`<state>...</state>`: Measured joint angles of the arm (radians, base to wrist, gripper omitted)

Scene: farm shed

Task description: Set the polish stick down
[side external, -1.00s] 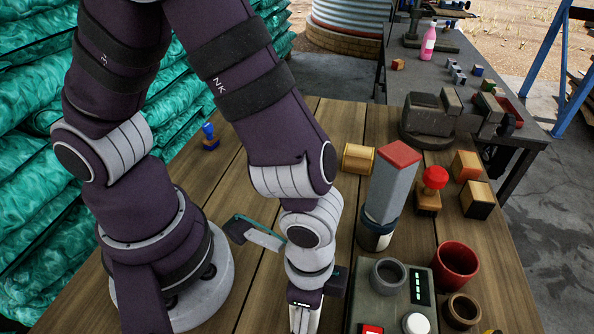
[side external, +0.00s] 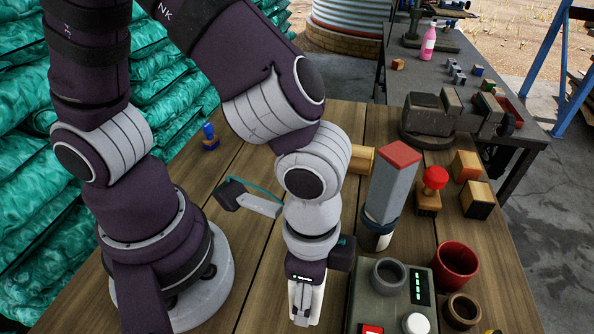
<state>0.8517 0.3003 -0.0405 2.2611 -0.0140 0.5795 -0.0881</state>
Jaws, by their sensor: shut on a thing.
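My gripper (side external: 304,312) points down over the front middle of the wooden table (side external: 252,270), near the bottom edge of the side view. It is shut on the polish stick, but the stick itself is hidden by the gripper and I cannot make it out. I cannot tell whether the stick touches the table.
A tall grey block with a red top (side external: 393,180) stands behind the device. A red cup (side external: 455,265), a brown ring (side external: 462,309), a red-knobbed stamp (side external: 431,190) and wooden blocks (side external: 476,199) are at the right. A blue-topped stamp (side external: 209,137) stands at the back left. Bare planks lie left of my gripper.

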